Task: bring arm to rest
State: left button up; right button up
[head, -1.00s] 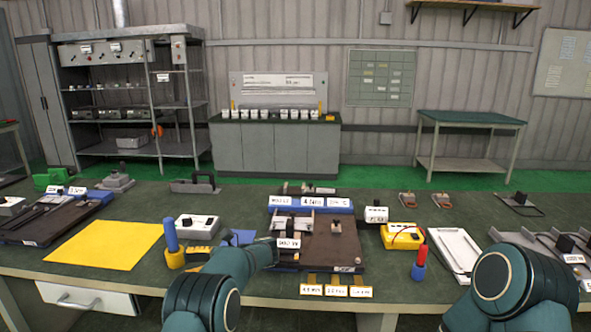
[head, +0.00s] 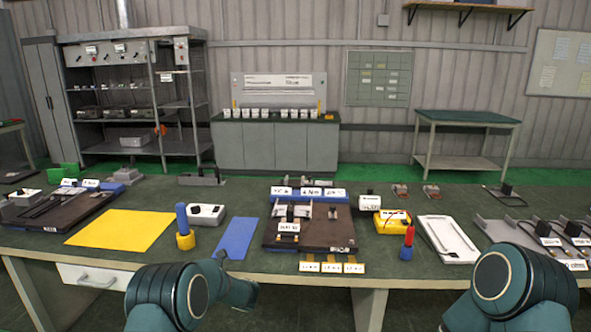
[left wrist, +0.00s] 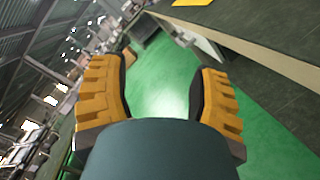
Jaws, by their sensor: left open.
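My left gripper (left wrist: 161,95) shows in the left wrist view with its two yellow, dark-padded fingers spread apart and nothing between them. Behind it is green floor, with the workbench edge at the upper right. In the head view my left arm (head: 190,295) is low at the front of the workbench (head: 400,265), with its far end near the front edge beside the blue mat. My right arm (head: 520,285) is at the lower right; its gripper is out of the frame.
On the bench are a yellow sheet (head: 122,229), a blue mat (head: 236,239), a blue-and-yellow screwdriver (head: 184,228), a brown board (head: 330,236) with labelled parts, a red-and-blue tool (head: 407,243) and a white tray (head: 448,240). A drawer (head: 95,277) is under the left front edge.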

pick_arm(q)
jog(key=s+d+f+m+t+h, duration=0.2)
jog(key=s+d+f+m+h, duration=0.3)
jog(key=f+m+h, duration=0.5)
jog(key=s+d+f+m+t+h, duration=0.2)
jog(key=s+d+f+m+h, duration=0.45)
jog(key=m, duration=0.75)
jog(key=s+d+f+m+g+h, duration=0.2)
jog(key=s+d+m+g, duration=0.2)
jog(key=s+m, duration=0.3)
jog(key=s+d+f+m+g+h, duration=0.2)
jog(key=s+d+m, duration=0.3)
jog(key=s, duration=1.1)
jog(key=m+g+h, duration=0.1)
jog(key=m, duration=0.1)
jog(key=shift+d+f+m+g, duration=0.2)
jog(key=shift+d+m+g, duration=0.1)
jog(key=shift+g, duration=0.1)
